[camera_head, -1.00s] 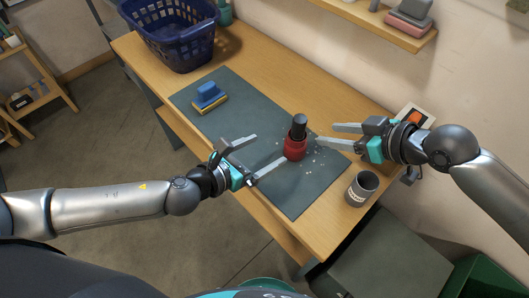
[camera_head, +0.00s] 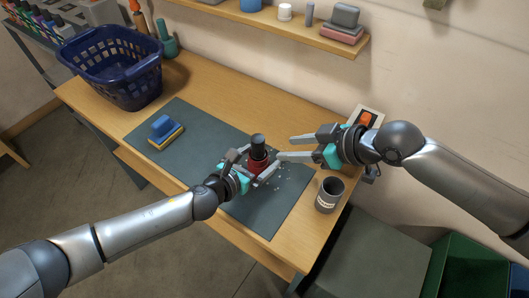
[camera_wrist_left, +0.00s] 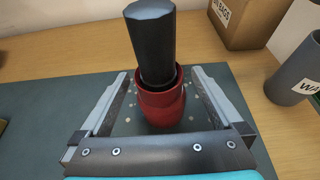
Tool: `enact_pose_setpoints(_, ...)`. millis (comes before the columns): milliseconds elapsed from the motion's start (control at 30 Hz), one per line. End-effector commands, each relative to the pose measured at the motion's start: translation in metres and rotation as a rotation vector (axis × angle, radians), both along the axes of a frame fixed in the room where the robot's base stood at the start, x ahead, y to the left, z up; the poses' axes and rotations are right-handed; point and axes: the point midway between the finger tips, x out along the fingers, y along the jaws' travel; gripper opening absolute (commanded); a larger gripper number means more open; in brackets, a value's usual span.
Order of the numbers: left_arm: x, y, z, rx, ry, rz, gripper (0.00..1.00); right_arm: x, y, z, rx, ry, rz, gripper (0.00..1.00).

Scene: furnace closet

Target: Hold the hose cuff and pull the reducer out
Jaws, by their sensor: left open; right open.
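The red hose cuff (camera_head: 258,162) stands upright on the dark mat, with the black reducer (camera_head: 258,142) sticking up out of its top. In the left wrist view the red cuff (camera_wrist_left: 163,106) sits between the fingers, and the black reducer (camera_wrist_left: 152,42) rises from it. My left gripper (camera_head: 252,164) is open, its fingers on either side of the cuff, with gaps visible. My right gripper (camera_head: 284,148) is open and empty, to the right of the reducer, with its fingers pointing left towards it.
The dark mat (camera_head: 215,160) carries a blue and yellow block (camera_head: 164,131) and pale crumbs around the cuff. A grey cup (camera_head: 329,195) stands near the right end of the table. A blue basket (camera_head: 112,68) is at the back left. A shelf (camera_head: 270,20) hangs on the wall.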

Motion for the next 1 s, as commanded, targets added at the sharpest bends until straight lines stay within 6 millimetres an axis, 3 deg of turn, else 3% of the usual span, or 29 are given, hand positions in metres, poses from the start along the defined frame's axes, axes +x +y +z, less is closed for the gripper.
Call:
enact_pose_setpoints(300,0.02,-0.014,-0.01,-0.001,0.0,0.001,1.0,0.0,0.0,0.0,0.0,0.0,0.0,0.5)
enact_pose_setpoints(700,0.023,-0.017,-0.011,-0.001,0.0,0.0,1.0,0.0,0.0,0.0,0.0,0.0,0.0,0.5)
enact_pose_setpoints(1000,0.023,-0.016,-0.011,-0.001,0.0,0.0,0.67,0.0,0.0,0.0,0.0,0.0,0.0,0.5)
